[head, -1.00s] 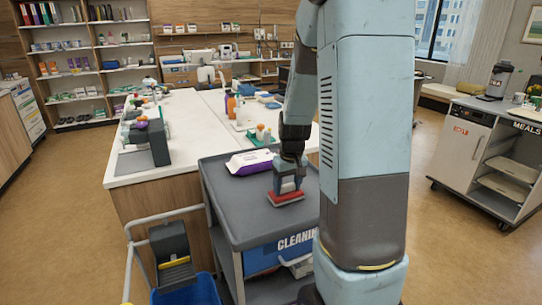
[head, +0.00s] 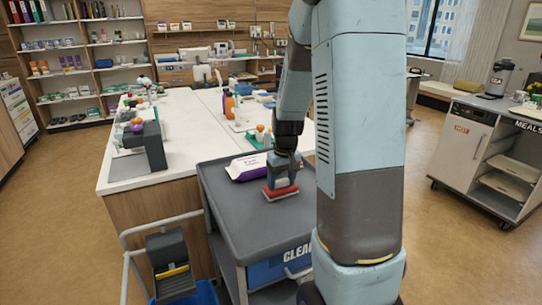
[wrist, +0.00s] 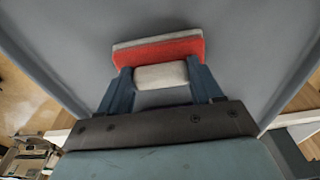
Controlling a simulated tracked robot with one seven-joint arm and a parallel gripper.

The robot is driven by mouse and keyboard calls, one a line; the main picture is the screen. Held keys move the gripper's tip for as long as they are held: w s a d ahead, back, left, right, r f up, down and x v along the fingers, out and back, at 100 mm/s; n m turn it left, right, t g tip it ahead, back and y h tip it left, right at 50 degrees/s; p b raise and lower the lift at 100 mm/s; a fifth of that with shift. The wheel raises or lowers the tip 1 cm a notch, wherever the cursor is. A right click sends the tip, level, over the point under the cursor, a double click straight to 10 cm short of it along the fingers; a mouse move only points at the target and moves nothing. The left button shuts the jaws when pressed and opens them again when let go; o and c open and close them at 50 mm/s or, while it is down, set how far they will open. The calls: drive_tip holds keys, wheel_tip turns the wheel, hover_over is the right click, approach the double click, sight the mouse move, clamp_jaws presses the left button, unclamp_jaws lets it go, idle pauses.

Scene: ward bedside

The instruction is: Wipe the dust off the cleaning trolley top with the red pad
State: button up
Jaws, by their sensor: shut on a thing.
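The cleaning trolley (head: 222,211) has a flat grey top with a raised rim and stands in front of me, left of my arm. The red pad (head: 280,194) lies against the trolley top, right of its middle. My gripper (head: 282,178) is shut on the pad's pale grey handle from above. In the wrist view the pad (wrist: 170,49) shows a red body with a pale layer along its far side. The handle (wrist: 160,76) sits between the two fingers. I cannot make out dust on the bare top in either view. My arm hides the trolley's right side.
A white and purple packet (head: 248,167) lies on the trolley top, just behind and left of the pad. A white counter (head: 185,120) with bottles and boxes adjoins behind. A meals cart (head: 478,150) stands at the right. The trolley top's front left is clear.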

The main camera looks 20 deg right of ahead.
drive_tip(key=shift+w+a+r, duration=0.1)
drive_tip(key=shift+w+r, duration=0.2)
drive_tip(key=shift+w, duration=0.05)
drive_tip(key=r, duration=0.2)
drive_tip(key=shift+s+r, duration=0.25)
drive_tip(key=shift+r, duration=0.1)
drive_tip(key=shift+w+r, duration=0.15)
drive_tip(key=shift+r, duration=2.4)
